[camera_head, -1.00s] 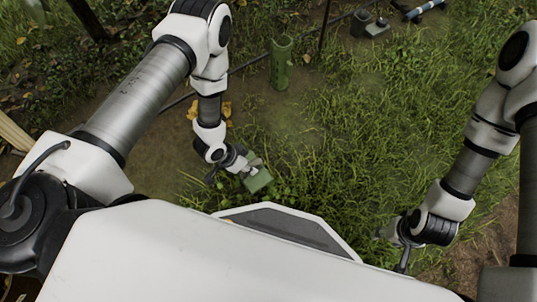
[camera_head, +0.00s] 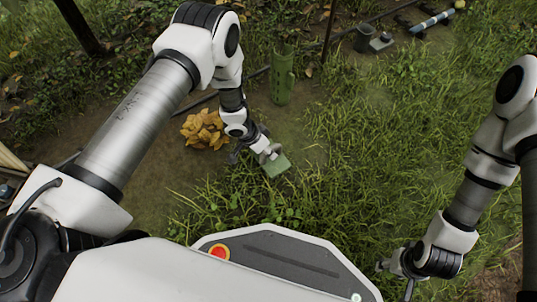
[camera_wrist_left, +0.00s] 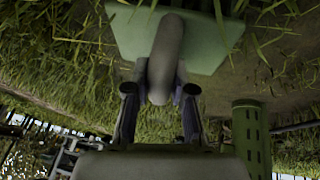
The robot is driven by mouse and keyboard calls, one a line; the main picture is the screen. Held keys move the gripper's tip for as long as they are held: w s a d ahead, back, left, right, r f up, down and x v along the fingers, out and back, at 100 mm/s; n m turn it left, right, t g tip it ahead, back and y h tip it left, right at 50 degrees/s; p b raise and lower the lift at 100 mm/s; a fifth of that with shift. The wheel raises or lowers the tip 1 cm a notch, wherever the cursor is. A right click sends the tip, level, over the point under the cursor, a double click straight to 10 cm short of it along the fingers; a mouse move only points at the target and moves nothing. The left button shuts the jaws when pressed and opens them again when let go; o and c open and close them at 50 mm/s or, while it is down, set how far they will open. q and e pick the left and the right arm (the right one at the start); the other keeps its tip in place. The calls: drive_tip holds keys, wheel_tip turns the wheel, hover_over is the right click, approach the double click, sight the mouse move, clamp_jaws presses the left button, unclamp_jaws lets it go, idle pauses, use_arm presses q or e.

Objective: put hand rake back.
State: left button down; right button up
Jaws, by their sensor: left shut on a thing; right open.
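The hand rake (camera_head: 278,166) shows in the head view as a flat pale-green head just beyond my left gripper (camera_head: 266,154). In the left wrist view its grey handle (camera_wrist_left: 166,48) runs between the fingers of my left gripper (camera_wrist_left: 160,92), with the green plate (camera_wrist_left: 205,42) behind it. My left gripper is shut on the handle and holds the rake over the grass. An upright green tube (camera_head: 282,80) stands beyond it; it also shows at lower right in the left wrist view (camera_wrist_left: 247,135). My right gripper (camera_head: 395,277) is open and empty at lower right.
A pile of yellow-brown leaves (camera_head: 205,129) lies left of my left gripper. A dark cup (camera_head: 365,38), a small grey block (camera_head: 381,41) and a blue-white tool (camera_head: 431,21) lie at the back right. A thin dark post (camera_head: 328,35) stands near the tube. Grass fills the middle.

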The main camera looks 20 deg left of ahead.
use_arm(q)
drive_tip(key=shift+r, duration=0.15)
drive_tip(key=c, duration=1)
unclamp_jaws()
